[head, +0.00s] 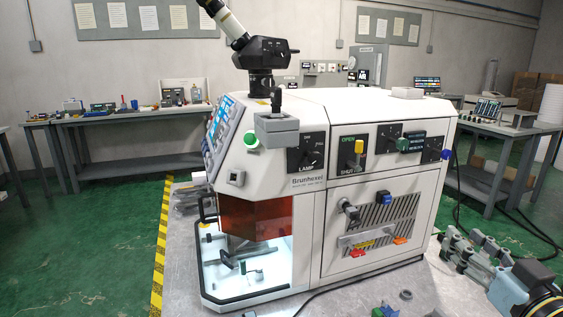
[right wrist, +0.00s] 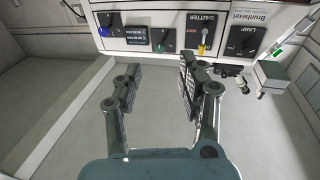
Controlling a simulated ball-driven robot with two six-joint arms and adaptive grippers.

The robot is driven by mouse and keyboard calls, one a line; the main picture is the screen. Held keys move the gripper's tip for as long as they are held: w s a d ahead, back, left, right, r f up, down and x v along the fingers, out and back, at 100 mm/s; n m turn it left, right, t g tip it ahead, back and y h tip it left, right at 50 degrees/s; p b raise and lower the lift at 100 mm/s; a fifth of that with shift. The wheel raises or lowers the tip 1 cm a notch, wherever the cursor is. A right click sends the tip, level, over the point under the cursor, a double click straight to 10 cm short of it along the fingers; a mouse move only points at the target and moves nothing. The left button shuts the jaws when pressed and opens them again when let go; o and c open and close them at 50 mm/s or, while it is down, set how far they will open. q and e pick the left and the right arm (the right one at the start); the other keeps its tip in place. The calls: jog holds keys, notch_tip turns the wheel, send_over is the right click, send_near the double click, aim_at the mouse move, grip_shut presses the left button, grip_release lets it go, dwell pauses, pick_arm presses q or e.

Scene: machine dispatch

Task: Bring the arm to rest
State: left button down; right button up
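My right gripper (head: 468,250) is at the right edge of the head view, beside the white machine (head: 315,215) and apart from it. In the right wrist view, the fingers of the right gripper (right wrist: 152,92) stand apart with nothing between them. The machine's upper panel, with its blue, green and yellow knobs, shows beyond the fingertips in that view. My left gripper is not in view.
The machine stands on a grey table (head: 400,290) with an open lit bay at its front left. A cable and small loose parts (head: 385,311) lie at the table's front. Benches (head: 130,125) stand behind, with green floor between.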

jog(key=s+a+f+g+h, duration=0.2)
jog(key=s+f+g, duration=0.35)
jog(key=s, duration=0.85)
jog(key=s+a+f+g+h, duration=0.1)
jog(key=s+a+f+g, duration=0.1)
jog(key=s+g, duration=0.9)
jog(key=s+d+f+b, duration=0.15)
jog(key=f+b, duration=0.35)
jog(key=f, duration=1.3)
jog(key=s+d+f+b, duration=0.15)
jog(key=f+b, duration=0.45)
jog(key=f, duration=1.1)
jog(key=s+f+b, duration=0.4)
jog(key=s+f, duration=0.5)
jog(key=f, duration=0.5)
jog(key=s+f+b, duration=0.5)
jog(key=s+f, duration=0.5)
jog(key=f, duration=0.3)
jog(key=shift+s+d+f+m+g, duration=0.2)
jog(key=shift+f+m+g, duration=0.2)
jog(key=shift+g, duration=0.05)
